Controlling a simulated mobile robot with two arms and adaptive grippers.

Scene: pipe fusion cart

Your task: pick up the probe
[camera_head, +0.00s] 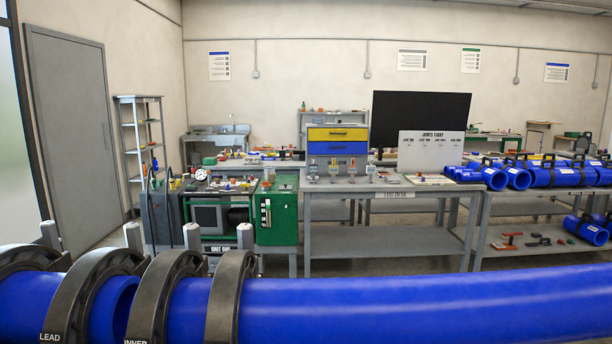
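I cannot pick out the probe among the small items in the head view. Several small tools and coloured items lie on top of the green-framed cart (209,237), which has a round white gauge (201,174) on it. Small devices (333,168) stand in a row on the grey bench (338,186) right of the cart. They are too small to tell apart. Neither of my grippers is in view, so I see nothing held.
A long blue pipe (430,306) in black clamps (232,297) crosses the foreground. Blue pipes (543,178) lie on the right bench. A yellow and blue drawer box (337,140) stands on the middle bench. A grey shelf rack (140,140) stands by the door.

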